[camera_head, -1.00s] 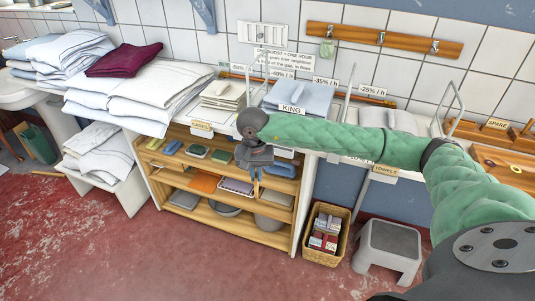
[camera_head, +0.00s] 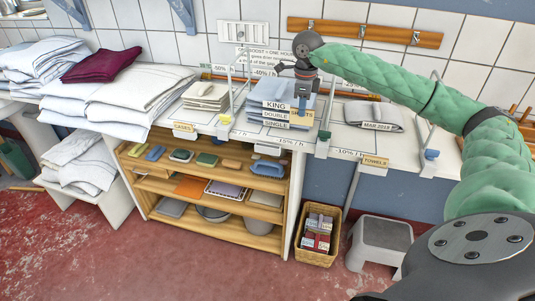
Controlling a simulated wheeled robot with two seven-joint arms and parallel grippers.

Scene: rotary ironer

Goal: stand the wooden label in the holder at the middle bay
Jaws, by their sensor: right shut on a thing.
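My right gripper (camera_head: 303,92) is over the middle bay, in front of the middle linen stack, pointing down. It is shut on a small tan wooden label (camera_head: 301,117), which shows just below the fingers; its lettering is too small to read surely. The label is above the counter, beside the white KING, DOUBLE and SINGLE tags (camera_head: 275,114). A pale fitting (camera_head: 267,149) sits at the counter's front edge below the middle bay; I cannot tell surely whether it is the holder. My left gripper is not in view.
A wooden CASES label (camera_head: 184,127) stands at the left bay's front edge and a TOWELS label (camera_head: 375,161) at the right bay's. Upright wire dividers (camera_head: 328,115) separate the bays. A grey folded stack (camera_head: 374,115) lies right. A basket (camera_head: 318,235) and step stool (camera_head: 379,243) stand below.

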